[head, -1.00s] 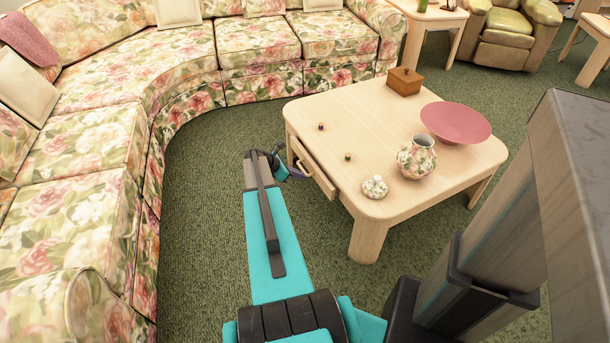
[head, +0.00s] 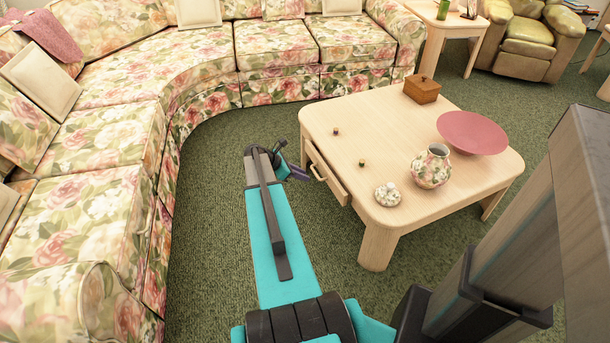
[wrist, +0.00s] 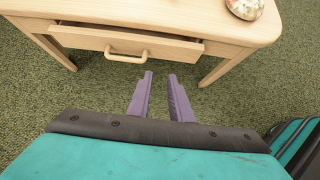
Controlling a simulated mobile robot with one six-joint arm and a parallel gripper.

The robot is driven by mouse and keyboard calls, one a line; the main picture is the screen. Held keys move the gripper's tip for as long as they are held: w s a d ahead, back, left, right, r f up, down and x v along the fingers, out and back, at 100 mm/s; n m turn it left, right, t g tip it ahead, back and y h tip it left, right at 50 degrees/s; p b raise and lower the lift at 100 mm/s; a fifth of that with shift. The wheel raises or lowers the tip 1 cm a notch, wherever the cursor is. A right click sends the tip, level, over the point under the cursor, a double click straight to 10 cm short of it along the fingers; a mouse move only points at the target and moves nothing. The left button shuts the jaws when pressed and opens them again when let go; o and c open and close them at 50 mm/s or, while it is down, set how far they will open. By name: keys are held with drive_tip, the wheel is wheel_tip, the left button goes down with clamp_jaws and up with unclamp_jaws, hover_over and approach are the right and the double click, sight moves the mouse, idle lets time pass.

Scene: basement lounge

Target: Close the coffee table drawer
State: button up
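The pale wood coffee table (head: 388,128) stands right of centre in the head view. Its drawer (head: 329,178) sticks out partway on the left side, facing my arm. In the wrist view the drawer front (wrist: 125,44) is at the top, with a wooden loop handle (wrist: 126,54) and a dark gap above it on the table (wrist: 230,34). My gripper (wrist: 160,77) has two purple fingers, apart and empty. They point at the drawer and lie a little short of the handle and to its right. In the head view my gripper (head: 300,173) is beside the drawer, mostly hidden by my arm.
On the table are a wooden box (head: 422,89), a red bowl (head: 471,132), a floral vase (head: 431,167), a small white lidded pot (head: 387,194) and two tiny items. A curved floral sofa (head: 130,120) bounds the left and back. Green carpet (head: 215,200) is free between.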

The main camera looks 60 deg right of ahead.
drive_tip(key=w+a+m+t+h+b, duration=0.1)
drive_tip(key=w+m+t+b, duration=0.1)
drive_tip(key=w+m+t, duration=0.85)
drive_tip(key=w+m+t+h+b, duration=0.25)
drive_tip(key=w+m, duration=0.45)
drive_tip(key=m, duration=0.9)
drive_tip(key=s+d+m+h+b, duration=0.2)
drive_tip(key=s+m+h+b, duration=0.35)
drive_tip(key=s+m, duration=0.8)
drive_tip(key=s+f+m+g+b, duration=0.2)
drive_tip(key=s+f+m+b, duration=0.2)
drive_tip(key=s+f+b, duration=0.3)
wheel_tip(320, 180, down, 4)
drive_tip(key=shift+s+r+m+g, duration=0.1)
drive_tip(key=shift+s+m+g, duration=0.25)
drive_tip(key=shift+s, duration=0.2)
